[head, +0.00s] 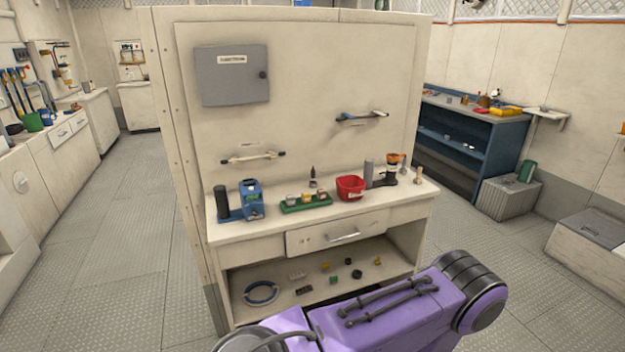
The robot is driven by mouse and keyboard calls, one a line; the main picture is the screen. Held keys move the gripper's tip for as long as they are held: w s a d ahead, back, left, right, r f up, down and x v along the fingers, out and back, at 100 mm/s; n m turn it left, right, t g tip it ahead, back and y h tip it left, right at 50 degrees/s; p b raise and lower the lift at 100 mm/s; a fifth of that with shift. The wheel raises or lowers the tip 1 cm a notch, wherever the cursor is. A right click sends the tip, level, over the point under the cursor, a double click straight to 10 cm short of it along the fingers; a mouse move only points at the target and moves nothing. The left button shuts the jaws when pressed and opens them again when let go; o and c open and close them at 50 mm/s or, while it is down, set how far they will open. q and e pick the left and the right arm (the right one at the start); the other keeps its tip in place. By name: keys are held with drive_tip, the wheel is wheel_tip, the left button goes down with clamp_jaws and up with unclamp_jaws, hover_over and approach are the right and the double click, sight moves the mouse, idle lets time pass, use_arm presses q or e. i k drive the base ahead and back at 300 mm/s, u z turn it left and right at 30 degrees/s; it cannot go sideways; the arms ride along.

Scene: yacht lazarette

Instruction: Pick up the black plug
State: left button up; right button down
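I cannot tell for sure which item is the black plug. A small black round item (356,274) lies on the low shelf under the counter, with another dark one (348,261) just behind it. A small upright black pointed item (313,180) stands at the back of the counter, behind the green tray. All are too small to make out clearly. Neither of my grippers shows; only a purple part of my own body fills the bottom of the view, apart from these items in the picture.
The counter (240,231) carries a blue device (250,199), a green tray (306,203), a red bin (350,187) and an orange-topped black device (392,170). A closed drawer (337,233) sits above the low shelf (330,288). Open floor (130,230) lies to the left.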

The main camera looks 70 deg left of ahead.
sight(312, 182)
drive_tip(key=u, duration=0.6)
drive_tip(key=i, duration=0.75)
drive_tip(key=u, duration=0.85)
